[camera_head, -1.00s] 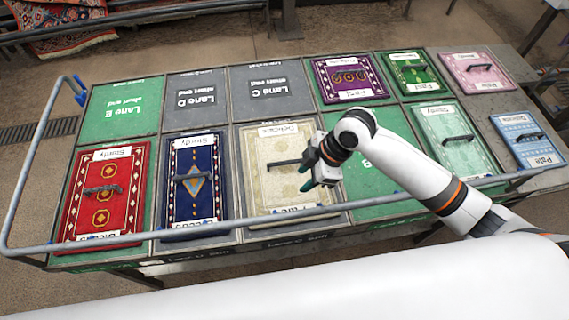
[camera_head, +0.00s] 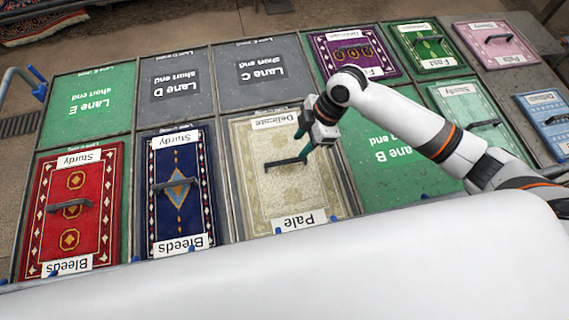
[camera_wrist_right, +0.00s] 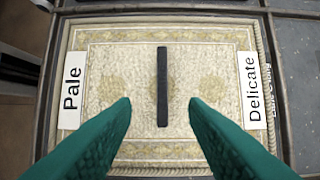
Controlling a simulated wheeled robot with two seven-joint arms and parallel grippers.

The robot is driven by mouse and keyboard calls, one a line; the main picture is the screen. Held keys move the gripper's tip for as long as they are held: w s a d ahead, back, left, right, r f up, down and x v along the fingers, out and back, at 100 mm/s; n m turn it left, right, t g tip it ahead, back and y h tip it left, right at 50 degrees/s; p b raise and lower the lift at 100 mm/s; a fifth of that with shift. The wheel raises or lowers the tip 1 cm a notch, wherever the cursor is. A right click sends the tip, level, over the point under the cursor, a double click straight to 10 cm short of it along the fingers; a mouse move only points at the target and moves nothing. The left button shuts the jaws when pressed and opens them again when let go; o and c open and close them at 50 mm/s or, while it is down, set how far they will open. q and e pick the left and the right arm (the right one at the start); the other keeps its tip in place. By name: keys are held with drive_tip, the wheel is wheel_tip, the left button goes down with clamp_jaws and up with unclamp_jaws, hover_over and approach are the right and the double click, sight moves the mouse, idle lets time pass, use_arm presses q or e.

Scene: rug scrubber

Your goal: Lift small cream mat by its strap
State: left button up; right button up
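The cream mat (camera_head: 262,190) lies flat in the middle lane of the table, with a white "Delicate" label at its far end and a "Pale" label at its near end. Its dark strap (camera_head: 286,163) runs across the middle. My right gripper (camera_head: 304,138) is above the mat's right side, beside the strap's right end in the picture. In the right wrist view, its two green fingers (camera_wrist_right: 160,103) are spread wide, with the strap (camera_wrist_right: 162,86) showing upright between and beyond them, apart from both. It is empty. My left gripper is not in view.
A blue mat (camera_head: 180,219) and a red mat (camera_head: 73,238) lie to the left. Purple (camera_head: 355,68), green and pink mats lie at the back right. Lanes B, C, D and E show bare surfaces. A grey rail with blue ends (camera_head: 38,88) stands at the left edge.

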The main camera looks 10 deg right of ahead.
sight(287, 161)
drive_tip(key=x, duration=0.2)
drive_tip(key=p+x, duration=0.1)
drive_tip(key=x, duration=0.1)
drive_tip(key=shift+s+a, duration=0.2)
drive_tip(key=shift+s, duration=0.15)
drive_tip(key=shift+w+a+f, duration=0.1)
drive_tip(key=shift+a+f, duration=0.1)
drive_tip(key=shift+f, duration=0.3)
drive_tip(key=shift+w+a+f+p, duration=0.15)
drive_tip(key=shift+f+p, duration=0.15)
drive_tip(key=shift+f, duration=0.05)
drive_tip(key=x, duration=0.1)
drive_tip(key=p+x, duration=0.1)
drive_tip(key=x, duration=0.1)
drive_tip(key=shift+w+a+f, duration=0.15)
drive_tip(key=shift+w, duration=0.1)
drive_tip(key=shift+a+f, duration=0.2)
drive_tip(key=shift+f, duration=0.25)
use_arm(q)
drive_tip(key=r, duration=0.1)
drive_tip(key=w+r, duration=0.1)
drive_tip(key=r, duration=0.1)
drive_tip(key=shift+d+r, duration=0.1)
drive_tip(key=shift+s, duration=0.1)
use_arm(e)
drive_tip(key=shift+f, duration=0.2)
clamp_jaws()
